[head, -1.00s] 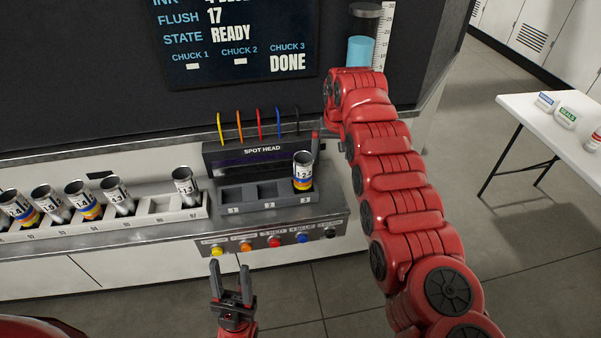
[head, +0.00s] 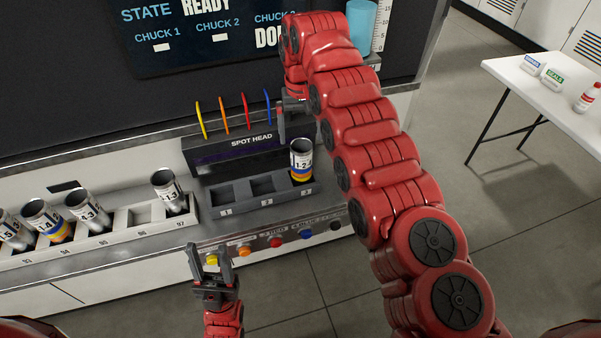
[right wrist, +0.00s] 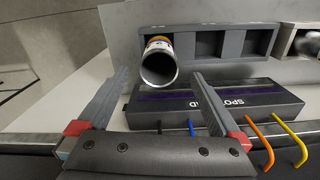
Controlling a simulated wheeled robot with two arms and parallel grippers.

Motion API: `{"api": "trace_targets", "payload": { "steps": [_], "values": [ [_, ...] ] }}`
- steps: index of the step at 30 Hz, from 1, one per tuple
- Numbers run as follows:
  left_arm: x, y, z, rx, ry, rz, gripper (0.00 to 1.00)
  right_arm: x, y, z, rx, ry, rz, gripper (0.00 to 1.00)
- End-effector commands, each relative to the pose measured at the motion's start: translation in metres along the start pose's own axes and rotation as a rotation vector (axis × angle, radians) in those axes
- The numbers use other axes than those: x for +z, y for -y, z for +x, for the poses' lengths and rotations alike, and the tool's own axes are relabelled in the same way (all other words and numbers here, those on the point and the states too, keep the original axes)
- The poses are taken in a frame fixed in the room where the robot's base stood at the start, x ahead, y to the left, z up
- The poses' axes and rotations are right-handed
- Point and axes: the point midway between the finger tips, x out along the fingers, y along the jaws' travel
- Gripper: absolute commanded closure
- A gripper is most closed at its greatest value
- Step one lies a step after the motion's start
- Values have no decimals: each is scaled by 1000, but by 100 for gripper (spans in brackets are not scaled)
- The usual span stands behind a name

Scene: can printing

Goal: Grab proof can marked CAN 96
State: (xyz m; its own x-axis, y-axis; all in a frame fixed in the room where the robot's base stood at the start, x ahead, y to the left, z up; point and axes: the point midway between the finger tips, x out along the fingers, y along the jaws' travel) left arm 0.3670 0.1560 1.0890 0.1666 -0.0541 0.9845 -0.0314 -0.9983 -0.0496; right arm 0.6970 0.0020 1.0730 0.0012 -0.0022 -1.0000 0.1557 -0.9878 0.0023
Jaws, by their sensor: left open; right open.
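A can (head: 301,162) with a blue and yellow band stands in chuck 3, the right-hand pocket of the chuck block (head: 233,211). Its label reads roughly "1-2"; I cannot read "CAN 96" on it. My right gripper (head: 290,112) is above and behind this can, partly hidden by my right arm in the head view. In the right wrist view, its fingers (right wrist: 155,95) are open and empty, with the can (right wrist: 160,63) beyond them, open end facing the camera. My left gripper (head: 210,258) is open and empty, low in front of the button panel.
A rack (head: 133,246) on the left holds several cans; its slot 96 (head: 140,217) is empty. The spot head (head: 255,147) with coloured tubes stands behind the chucks. Buttons (head: 276,242) line the front edge. A white table (head: 520,85) stands far right.

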Motion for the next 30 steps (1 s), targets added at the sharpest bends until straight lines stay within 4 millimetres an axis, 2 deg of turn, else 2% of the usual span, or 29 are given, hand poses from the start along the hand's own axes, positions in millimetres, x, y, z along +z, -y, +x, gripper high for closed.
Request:
{"api": "trace_targets", "payload": {
  "steps": [12, 20, 25, 27, 30],
  "values": [
    [-4, 1, 22, 0, -3, 0, 50, 1, 1, 54, -3, 2, 0, 0],
    [-6, 2, 32, 0, -3, 0, 50, 0, 0, 68, -3, 4, -1, 0],
    [-8, 2, 47, 0, -3, 0, 50, -1, -2, 88, -3, 4, -1, 0],
    [-8, 2, 43, 0, -3, 0, 50, -1, -1, 101, -2, 5, -2, 0],
    [-8, 2, 43, 0, -3, 0, 50, -2, -2, 111, -2, 2, 0, 0]
  ]
}}
